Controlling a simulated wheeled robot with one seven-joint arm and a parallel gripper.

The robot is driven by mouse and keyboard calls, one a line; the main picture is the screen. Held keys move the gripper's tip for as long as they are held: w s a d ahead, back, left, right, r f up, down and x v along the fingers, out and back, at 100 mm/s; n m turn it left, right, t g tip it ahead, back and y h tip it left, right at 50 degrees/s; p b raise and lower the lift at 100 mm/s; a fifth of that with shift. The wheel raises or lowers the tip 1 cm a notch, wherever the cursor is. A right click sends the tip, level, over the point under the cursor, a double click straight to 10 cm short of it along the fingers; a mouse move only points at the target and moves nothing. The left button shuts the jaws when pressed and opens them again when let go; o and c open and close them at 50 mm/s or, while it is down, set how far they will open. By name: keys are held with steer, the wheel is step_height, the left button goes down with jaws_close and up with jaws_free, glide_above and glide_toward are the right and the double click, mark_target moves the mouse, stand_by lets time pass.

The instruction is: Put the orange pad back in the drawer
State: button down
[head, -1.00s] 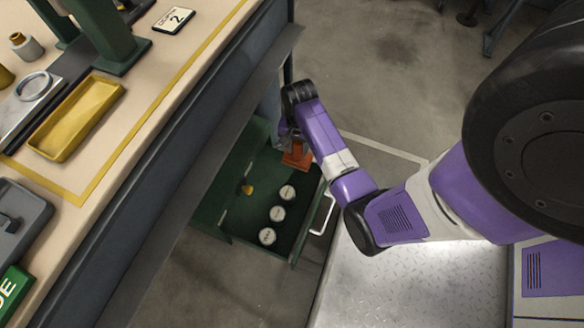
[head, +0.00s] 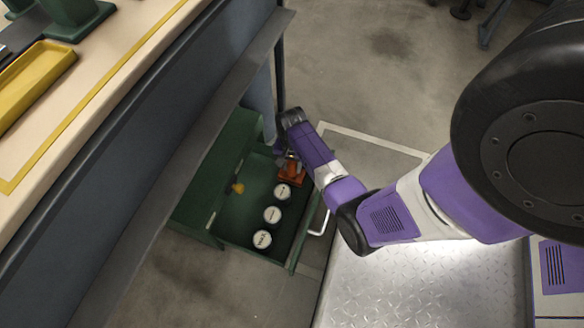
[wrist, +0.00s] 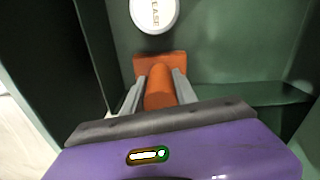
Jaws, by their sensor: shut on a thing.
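The orange pad (head: 292,176) is at the far end of the open green drawer (head: 236,218). My gripper (wrist: 160,88) is shut on that grip, with one grey finger on each side. In the head view my gripper (head: 287,158) reaches down into the drawer's far part and partly hides the pad. Whether the pad touches the drawer floor I cannot tell.
Several white-lidded round tins, one of them the near tin (head: 262,239), stand in a row beside the pad. A small yellow thing (head: 238,188) lies near the drawer's left side. The workbench (head: 120,60) with a yellow tray (head: 30,82) overhangs at the left.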

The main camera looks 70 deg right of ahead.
steer(key=shift+f, duration=0.1)
steer(key=c, duration=1)
jaws_free()
steer(key=shift+o, duration=0.2)
